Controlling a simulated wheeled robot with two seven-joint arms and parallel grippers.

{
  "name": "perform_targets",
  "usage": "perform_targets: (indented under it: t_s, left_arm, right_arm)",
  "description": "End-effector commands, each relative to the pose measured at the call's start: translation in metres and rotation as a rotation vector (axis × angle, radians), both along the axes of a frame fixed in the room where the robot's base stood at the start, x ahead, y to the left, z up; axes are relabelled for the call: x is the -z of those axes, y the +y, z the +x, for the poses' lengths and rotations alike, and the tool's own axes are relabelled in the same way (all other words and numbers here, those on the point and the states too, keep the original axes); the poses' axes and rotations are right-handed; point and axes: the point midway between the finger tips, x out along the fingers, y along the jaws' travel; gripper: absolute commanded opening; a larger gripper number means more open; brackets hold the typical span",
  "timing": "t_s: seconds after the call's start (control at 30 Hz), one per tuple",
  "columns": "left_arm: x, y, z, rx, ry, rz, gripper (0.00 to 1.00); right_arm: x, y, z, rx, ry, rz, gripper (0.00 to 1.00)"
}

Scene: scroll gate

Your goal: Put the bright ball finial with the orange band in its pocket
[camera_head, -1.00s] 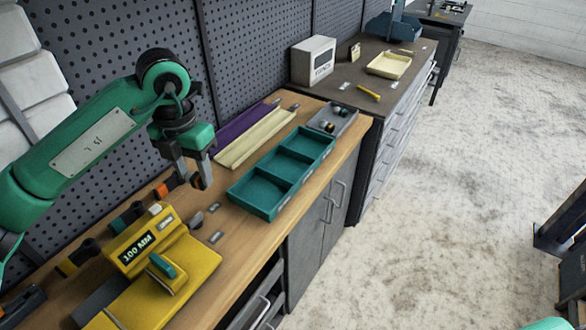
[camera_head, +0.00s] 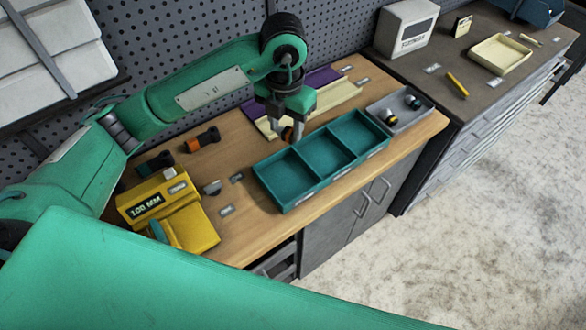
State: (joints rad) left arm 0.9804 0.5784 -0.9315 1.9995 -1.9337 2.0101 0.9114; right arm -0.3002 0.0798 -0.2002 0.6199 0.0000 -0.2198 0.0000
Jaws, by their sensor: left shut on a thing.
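My left gripper (camera_head: 291,128) is shut on a small rounded brownish-orange thing (camera_head: 287,135), most likely the ball finial. The fingers hide part of it, and its band is too small to make out. The gripper points down, near the back left edge of the teal three-compartment tray (camera_head: 283,207), with the cream channel behind it. A grey tray (camera_head: 417,115) at the bench's right end holds small dark pieces, one with a yellow band (camera_head: 391,118) and one with a teal part (camera_head: 412,102). I cannot tell which pocket belongs to the finial. My right gripper is not in view.
A cream channel (camera_head: 335,96) and a purple strip (camera_head: 322,77) lie behind the teal tray. A yellow 100 MM block (camera_head: 185,225) stands at left. Dark pieces with orange (camera_head: 202,140) and teal (camera_head: 155,164) ends lie behind it. The pegboard rises behind the bench.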

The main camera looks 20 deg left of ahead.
Motion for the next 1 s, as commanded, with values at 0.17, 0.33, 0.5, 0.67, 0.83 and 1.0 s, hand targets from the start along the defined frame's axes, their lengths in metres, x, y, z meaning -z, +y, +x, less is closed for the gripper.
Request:
perform_targets:
  t_s: [0.17,0.33,0.5,0.67,0.83,1.0]
  left_arm:
    - [0.035,0.000,-0.001,-0.001,0.006,0.000,0.13]
    - [0.079,0.000,-0.001,-0.001,0.007,0.002,0.13]
    - [0.115,0.000,-0.001,-0.001,0.004,0.001,0.13]
    - [0.131,0.000,0.000,0.001,0.001,0.000,0.13]
    - [0.152,0.000,0.000,0.000,0.003,0.001,0.13]
    - [0.172,0.000,0.000,0.001,0.001,0.000,0.13]
  right_arm:
    - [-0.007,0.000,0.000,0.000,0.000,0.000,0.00]
    - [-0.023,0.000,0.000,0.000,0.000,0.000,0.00]
    - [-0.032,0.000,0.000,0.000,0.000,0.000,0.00]
    - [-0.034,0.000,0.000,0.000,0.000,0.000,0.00]
    - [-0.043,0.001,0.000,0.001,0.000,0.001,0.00]
    - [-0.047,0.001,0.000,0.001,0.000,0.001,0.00]
